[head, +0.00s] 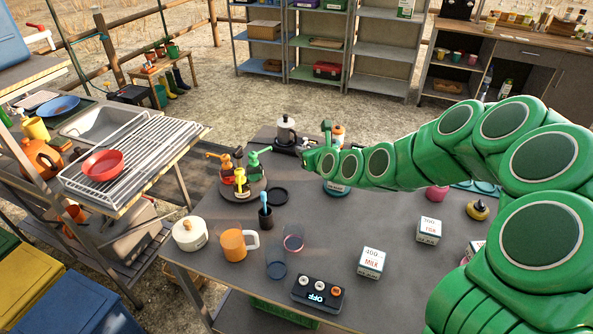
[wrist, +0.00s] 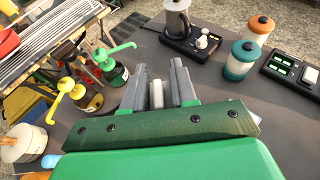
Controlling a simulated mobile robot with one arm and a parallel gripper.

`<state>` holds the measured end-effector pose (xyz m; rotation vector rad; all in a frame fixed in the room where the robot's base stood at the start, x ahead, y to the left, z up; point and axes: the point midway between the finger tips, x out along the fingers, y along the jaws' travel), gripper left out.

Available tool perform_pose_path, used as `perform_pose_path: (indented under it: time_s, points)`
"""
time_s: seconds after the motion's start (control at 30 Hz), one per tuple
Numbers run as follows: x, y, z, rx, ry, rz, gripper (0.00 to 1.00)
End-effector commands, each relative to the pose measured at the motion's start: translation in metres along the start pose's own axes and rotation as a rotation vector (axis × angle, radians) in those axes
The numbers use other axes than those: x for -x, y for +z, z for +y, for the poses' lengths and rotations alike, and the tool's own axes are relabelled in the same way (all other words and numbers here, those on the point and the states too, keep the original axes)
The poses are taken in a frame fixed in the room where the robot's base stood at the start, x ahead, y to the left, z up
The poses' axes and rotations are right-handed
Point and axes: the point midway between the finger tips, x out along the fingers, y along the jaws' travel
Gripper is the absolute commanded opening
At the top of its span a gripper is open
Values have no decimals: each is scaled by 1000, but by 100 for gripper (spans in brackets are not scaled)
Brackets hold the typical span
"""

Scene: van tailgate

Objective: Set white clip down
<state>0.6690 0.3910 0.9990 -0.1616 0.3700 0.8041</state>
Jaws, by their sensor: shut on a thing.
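The white clip (wrist: 157,93) shows in the wrist view as a small pale piece between the fingers of my gripper (wrist: 163,72). My gripper is shut on it. The fingers are above the grey table (wrist: 215,78), and I cannot tell whether the clip touches the table. In the head view my gripper (head: 318,142) is at the far part of the table, right of the pump bottles. The clip cannot be made out there.
Pump bottles (head: 240,176) stand on a round stand at the left. A kettle (head: 286,130) stands behind. A teal canister (wrist: 240,62) is right of my gripper. The table's middle (head: 335,225) is clear.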

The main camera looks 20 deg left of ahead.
Motion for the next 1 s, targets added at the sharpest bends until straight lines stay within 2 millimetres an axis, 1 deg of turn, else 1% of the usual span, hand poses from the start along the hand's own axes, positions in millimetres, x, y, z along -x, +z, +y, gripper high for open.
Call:
perform_pose_path:
  time_s: [0.03,0.13,0.27,0.33,0.5,0.7,0.9,1.0]
  points:
    - [-3,-3,4,-6,-6,2,0]
    - [-7,-7,9,-10,-18,0,0]
    - [-13,-9,10,-12,-26,-2,0]
    - [-19,-9,10,-12,-26,-1,0]
    - [-39,-11,4,-13,-27,0,0]
    - [-59,-12,0,-14,-27,-1,0]
    - [-74,-11,-3,-12,-24,-2,0]
    - [-82,-12,-7,-13,-29,-1,0]
